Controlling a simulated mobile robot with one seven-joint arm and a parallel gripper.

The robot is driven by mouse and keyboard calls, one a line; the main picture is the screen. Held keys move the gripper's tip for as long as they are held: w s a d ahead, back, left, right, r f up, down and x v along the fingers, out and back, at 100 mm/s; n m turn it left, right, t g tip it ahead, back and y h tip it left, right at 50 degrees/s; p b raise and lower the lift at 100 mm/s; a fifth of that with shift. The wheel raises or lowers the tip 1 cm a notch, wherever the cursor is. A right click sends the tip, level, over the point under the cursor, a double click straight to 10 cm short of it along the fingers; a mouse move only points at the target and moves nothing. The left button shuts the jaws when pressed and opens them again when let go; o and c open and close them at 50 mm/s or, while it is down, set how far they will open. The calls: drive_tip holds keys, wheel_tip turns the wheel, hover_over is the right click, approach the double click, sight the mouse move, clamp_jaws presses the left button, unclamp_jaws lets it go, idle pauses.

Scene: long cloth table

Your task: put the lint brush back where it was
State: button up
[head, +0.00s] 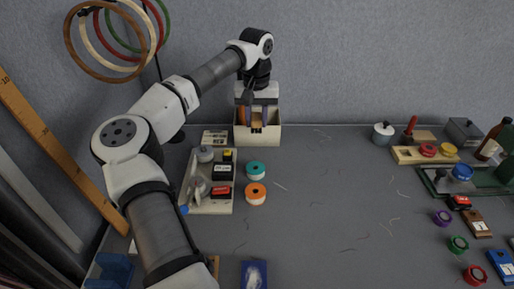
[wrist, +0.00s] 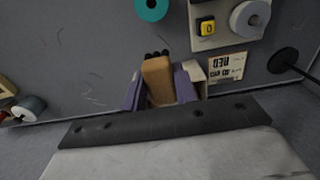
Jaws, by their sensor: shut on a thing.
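My gripper (head: 259,112) is at the back of the table, pointing down at the open top of a cream box (head: 258,140). Its purple fingers are shut on a tan wooden piece, which I take to be the lint brush (wrist: 157,80). In the wrist view the wood lies between the two fingers, with small dark knobs at its far end. The fingertips overlap the box opening in the head view. I cannot tell whether the brush touches the box floor. The brush's lower part is hidden.
Left of the box is a cream tray (head: 211,208) with spools and small boxes. Teal (head: 256,170) and orange (head: 255,194) spools stand beside it. A blue item with a whitish patch (head: 254,274) lies at the front. The table's middle is mostly clear except for threads.

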sight(256, 158)
wheel_tip(256, 158, down, 11)
drive_tip(key=shift+f+p, duration=0.15)
drive_tip(key=shift+p, duration=0.65)
drive_tip(key=shift+f, duration=0.15)
drive_tip(key=o, duration=1)
drive_tip(key=shift+c, duration=0.2)
wheel_tip(256, 158, up, 12)
drive_tip(key=shift+r+b, duration=0.2)
drive_tip(key=shift+b, duration=1.05)
